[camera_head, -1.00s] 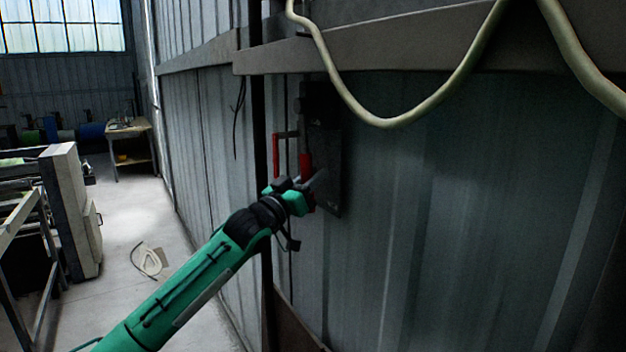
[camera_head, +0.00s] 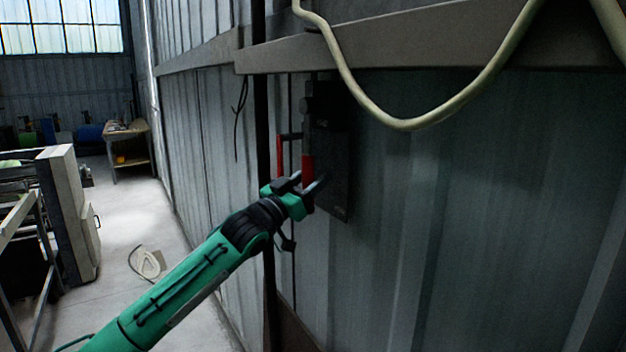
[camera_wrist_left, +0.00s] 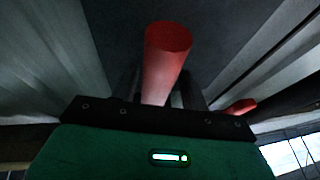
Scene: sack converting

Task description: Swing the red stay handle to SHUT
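The red stay handle (camera_head: 308,167) is a thick upright red grip in front of a dark plate (camera_head: 336,165) on the corrugated wall. My left gripper (camera_head: 308,185) is at the lower part of this grip, with its two fingers apart on either side. In the left wrist view the red handle (camera_wrist_left: 166,60) rises between the dark fingers, its round end toward the camera; the fingers look open around it, and contact cannot be told. Any SHUT marking is not legible. My right gripper is not in view.
A second red bar (camera_head: 280,155) stands just left of the handle. A grey beam (camera_head: 420,40) with a hanging cream hose (camera_head: 405,123) crosses above. A dark post (camera_head: 263,120) stands left of the plate.

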